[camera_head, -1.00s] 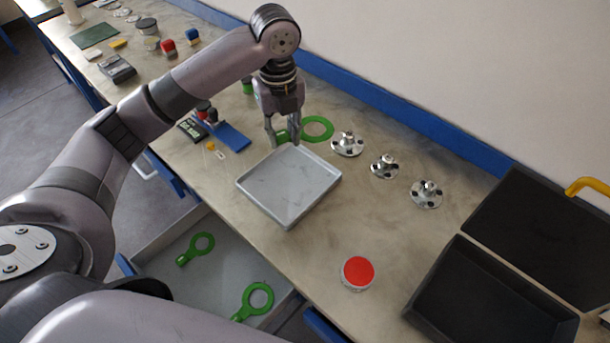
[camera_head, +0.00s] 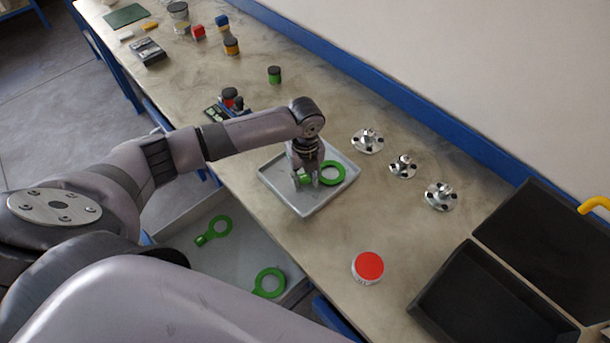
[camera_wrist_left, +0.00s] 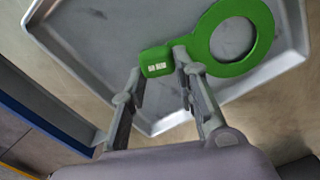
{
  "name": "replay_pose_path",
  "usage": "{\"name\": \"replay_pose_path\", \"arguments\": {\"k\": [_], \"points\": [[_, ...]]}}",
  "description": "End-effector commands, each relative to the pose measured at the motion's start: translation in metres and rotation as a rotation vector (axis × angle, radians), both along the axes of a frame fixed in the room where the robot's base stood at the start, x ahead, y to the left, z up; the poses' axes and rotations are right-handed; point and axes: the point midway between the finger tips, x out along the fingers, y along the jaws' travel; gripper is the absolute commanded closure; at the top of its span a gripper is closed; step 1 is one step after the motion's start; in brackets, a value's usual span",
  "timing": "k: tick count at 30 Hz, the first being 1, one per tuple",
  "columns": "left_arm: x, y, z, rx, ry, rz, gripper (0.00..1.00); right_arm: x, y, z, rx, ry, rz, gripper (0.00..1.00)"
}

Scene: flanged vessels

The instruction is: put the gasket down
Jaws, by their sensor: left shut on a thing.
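A green ring-shaped gasket with a tab (camera_head: 333,173) is over the grey tray (camera_head: 283,202) in the head view. My left gripper (camera_head: 308,183) is shut on the gasket's tab, with the ring to the right of the fingers. In the left wrist view the gasket (camera_wrist_left: 262,55) shows its labelled tab between the fingertips of my left gripper (camera_wrist_left: 160,65). The tray (camera_wrist_left: 80,45) lies behind it. I cannot tell whether the gasket touches the tray floor. My right gripper is not in view.
Two more green gaskets (camera_head: 217,229) lie in the open drawer (camera_head: 236,258) below the bench. Several metal flanges (camera_head: 402,167) stand right of the tray. A red-topped round container (camera_head: 368,267) and black bins (camera_head: 490,300) are nearer the front right.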

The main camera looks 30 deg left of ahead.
Motion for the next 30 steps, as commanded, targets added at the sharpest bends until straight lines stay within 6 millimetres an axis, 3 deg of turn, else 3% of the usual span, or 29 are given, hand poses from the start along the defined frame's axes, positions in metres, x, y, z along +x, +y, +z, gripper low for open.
{"name": "replay_pose_path", "arguments": {"k": [12,13,22,30], "points": [[0.0000,0.0001,-0.0068,0.000,0.000,0.000,1.00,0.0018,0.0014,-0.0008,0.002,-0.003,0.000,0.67],[0.0001,0.0002,-0.0070,0.000,0.000,0.000,0.72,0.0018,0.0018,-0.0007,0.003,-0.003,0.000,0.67],[0.0000,0.0001,-0.0063,0.000,0.000,0.000,0.52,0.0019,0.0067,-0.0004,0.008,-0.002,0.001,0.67],[0.0001,0.0002,-0.0056,-0.001,-0.001,0.000,0.52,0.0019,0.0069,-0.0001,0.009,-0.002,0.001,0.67]]}}
